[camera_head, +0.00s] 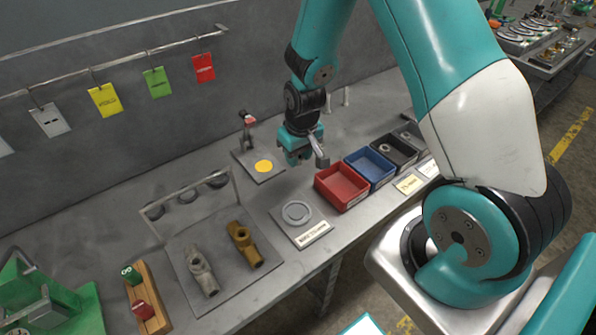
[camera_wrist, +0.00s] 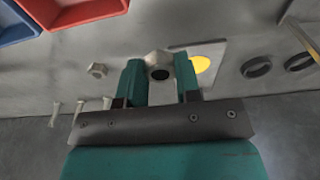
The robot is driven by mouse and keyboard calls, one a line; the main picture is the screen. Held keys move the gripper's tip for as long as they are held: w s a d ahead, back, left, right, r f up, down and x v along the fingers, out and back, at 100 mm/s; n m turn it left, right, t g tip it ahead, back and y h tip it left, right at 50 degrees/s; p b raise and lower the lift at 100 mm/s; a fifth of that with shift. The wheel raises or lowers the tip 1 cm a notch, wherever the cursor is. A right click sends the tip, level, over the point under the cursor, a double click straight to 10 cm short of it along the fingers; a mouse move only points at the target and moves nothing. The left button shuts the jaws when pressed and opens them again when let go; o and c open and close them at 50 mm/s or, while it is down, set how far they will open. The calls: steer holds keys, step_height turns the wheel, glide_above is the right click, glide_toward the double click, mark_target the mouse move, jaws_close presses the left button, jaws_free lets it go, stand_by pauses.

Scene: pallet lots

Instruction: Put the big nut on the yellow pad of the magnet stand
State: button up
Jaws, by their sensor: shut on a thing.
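My gripper (camera_head: 306,160) hangs above the bench, just right of the magnet stand in the head view. In the wrist view its two teal fingers (camera_wrist: 159,78) are shut on a pale hex nut, the big nut (camera_wrist: 155,58), with its dark hole facing the camera. The yellow pad (camera_head: 264,166) is a flat disc on the grey plate of the magnet stand (camera_head: 247,122). In the wrist view the yellow pad (camera_wrist: 203,64) shows just right of the right finger, partly covered by it. The nut is apart from the pad. In the head view I cannot clearly make out the nut.
A smaller nut (camera_wrist: 97,70) lies on the bench. Red (camera_head: 342,186), blue (camera_head: 370,167) and dark bins stand to the right. A round grey dish (camera_head: 296,212) and a rack with rings (camera_head: 187,197) are nearer. Bench around the stand's plate is clear.

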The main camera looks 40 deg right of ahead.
mark_target(298, 180)
steer(key=shift+f, duration=3.35)
steer(key=shift+f, duration=0.2)
steer(key=o, duration=0.9)
steer(key=shift+r, duration=0.1)
